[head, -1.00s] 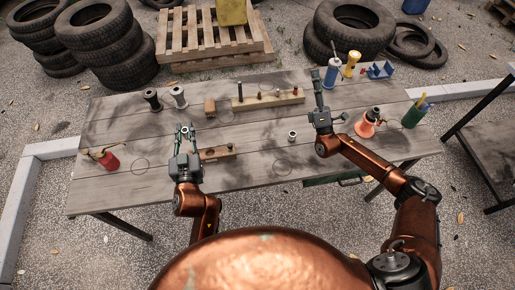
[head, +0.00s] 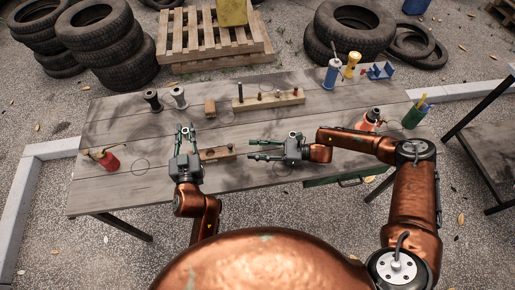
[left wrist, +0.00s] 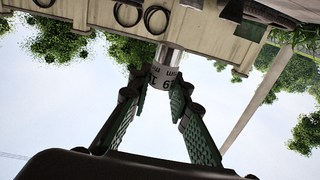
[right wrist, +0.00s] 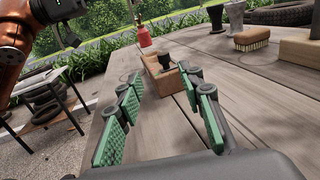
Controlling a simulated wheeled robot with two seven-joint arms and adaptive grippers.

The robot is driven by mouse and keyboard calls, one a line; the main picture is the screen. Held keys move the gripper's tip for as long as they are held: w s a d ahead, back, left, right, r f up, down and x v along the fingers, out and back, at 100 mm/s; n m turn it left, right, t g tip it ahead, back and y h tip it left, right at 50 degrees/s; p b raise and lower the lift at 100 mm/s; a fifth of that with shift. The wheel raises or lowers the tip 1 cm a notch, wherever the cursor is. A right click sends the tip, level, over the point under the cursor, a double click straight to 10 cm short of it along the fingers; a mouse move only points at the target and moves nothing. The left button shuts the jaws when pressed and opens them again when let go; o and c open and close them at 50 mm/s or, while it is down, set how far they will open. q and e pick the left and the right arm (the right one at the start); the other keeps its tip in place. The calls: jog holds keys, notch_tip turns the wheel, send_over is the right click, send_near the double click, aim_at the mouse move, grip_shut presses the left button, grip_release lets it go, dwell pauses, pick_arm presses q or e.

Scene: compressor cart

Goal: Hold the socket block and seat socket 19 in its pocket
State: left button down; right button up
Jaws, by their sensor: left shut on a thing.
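My left gripper (head: 186,129) is shut on socket 19 (left wrist: 165,76), a short metal cylinder with dark markings that show upside down in the left wrist view. It is held above the table, left of the socket block. The socket block (head: 218,154) is a small wooden block on the front middle of the table. In the right wrist view the block (right wrist: 157,82) has a dark round piece on its top. My right gripper (head: 251,150) is open and empty, right of the block, with its fingers pointing left towards it. The block's pocket is not clearly visible.
A wooden rail (head: 270,101) with several upright pieces and a brush (head: 210,108) lie behind. A red oil can (head: 105,159) stands at left. A blue bottle (head: 331,75) and a green cup (head: 413,117) stand at right. The front left of the table is clear.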

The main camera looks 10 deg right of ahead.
aim_at(232, 148)
jog(key=x, duration=1.1)
jog(key=shift+w, duration=0.1)
grip_shut()
